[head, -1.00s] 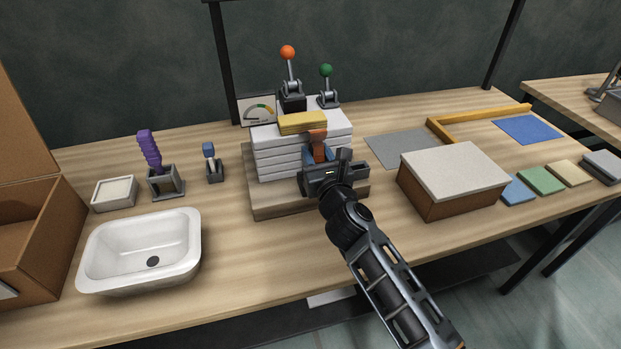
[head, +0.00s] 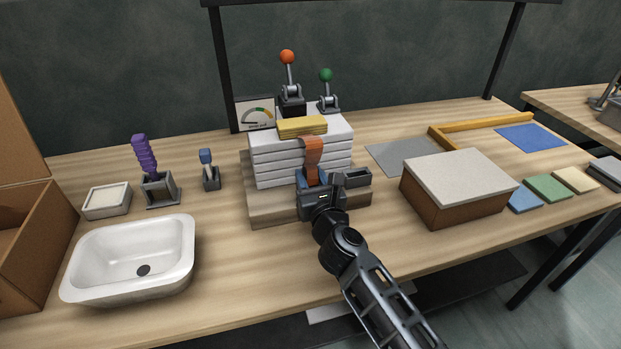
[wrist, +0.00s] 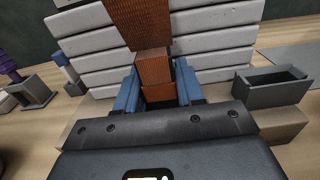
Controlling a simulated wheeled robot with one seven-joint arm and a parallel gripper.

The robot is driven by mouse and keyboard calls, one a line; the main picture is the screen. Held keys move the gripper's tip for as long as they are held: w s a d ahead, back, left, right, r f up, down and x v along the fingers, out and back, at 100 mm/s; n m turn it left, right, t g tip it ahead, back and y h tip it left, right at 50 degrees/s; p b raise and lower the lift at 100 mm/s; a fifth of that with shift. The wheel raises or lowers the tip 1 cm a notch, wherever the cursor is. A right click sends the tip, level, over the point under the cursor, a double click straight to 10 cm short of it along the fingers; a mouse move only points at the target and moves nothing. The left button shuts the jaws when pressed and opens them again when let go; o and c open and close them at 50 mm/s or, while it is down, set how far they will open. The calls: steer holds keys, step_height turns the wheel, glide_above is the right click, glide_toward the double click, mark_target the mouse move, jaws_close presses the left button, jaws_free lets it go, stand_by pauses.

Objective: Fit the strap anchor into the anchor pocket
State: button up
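An orange-brown strap (head: 312,150) hangs down the front of a stack of white slabs. At its lower end is a brown block, the strap anchor (wrist: 154,70), seen in the wrist view. My gripper (wrist: 156,90) has its blue fingers against both sides of the anchor and holds it in front of the stack. My gripper (head: 314,180) hides most of the anchor in the head view. The anchor pocket, a grey open-topped box (head: 357,179), sits right of my gripper at the stack's front. In the wrist view the pocket (wrist: 275,93) is empty, apart from the anchor.
The slab stack (head: 270,160) stands on a wooden base (head: 265,211), with a yellow pad (head: 301,126) on top. Two knobbed levers (head: 290,85) and a gauge (head: 256,114) stand behind. A white basin (head: 135,262) is left; a light-topped brown block (head: 455,185) is right.

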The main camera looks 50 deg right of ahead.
steer(key=o, duration=0.4)
steer(key=shift+r, duration=0.15)
steer(key=b+v, duration=0.2)
steer(key=v, duration=1)
